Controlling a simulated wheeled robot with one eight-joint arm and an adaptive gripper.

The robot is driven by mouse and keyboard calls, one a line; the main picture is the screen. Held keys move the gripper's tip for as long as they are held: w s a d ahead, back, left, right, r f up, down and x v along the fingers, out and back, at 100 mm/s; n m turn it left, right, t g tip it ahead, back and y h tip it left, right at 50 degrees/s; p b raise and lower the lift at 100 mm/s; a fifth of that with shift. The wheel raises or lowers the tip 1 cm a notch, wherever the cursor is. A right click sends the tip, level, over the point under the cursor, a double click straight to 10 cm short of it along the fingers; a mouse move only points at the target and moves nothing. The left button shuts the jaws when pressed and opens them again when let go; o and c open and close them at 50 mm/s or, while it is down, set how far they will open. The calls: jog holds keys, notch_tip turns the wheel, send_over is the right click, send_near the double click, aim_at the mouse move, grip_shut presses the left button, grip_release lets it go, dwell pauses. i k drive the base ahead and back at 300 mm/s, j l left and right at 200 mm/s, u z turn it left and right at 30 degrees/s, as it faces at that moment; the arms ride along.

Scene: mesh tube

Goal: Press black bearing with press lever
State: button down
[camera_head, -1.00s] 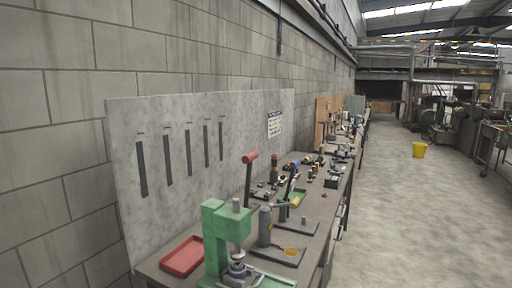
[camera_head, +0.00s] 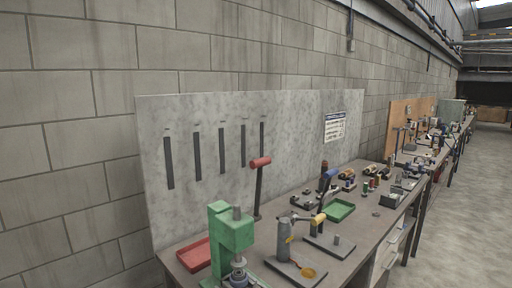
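A green press (camera_head: 231,236) stands on the near end of the workbench. Its press lever (camera_head: 259,188) rises upright behind it, a dark bar with a red grip at the top. A grey ram pokes out of the press head. Below the head, at the bottom edge of the picture, sits a small metal piece with a dark ring (camera_head: 239,276); I cannot tell for sure whether this is the black bearing. My gripper is not in view.
A red tray (camera_head: 194,254) lies left of the press. A grey tool with a yellow-tipped handle (camera_head: 285,240) stands to its right. A grey panel (camera_head: 290,130) stands behind. Open floor (camera_head: 466,200) is at the right.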

aim_at(258, 164)
jog(key=i+l+u, duration=0.15)
jog(key=i+u, duration=0.2)
jog(key=i, duration=0.55)
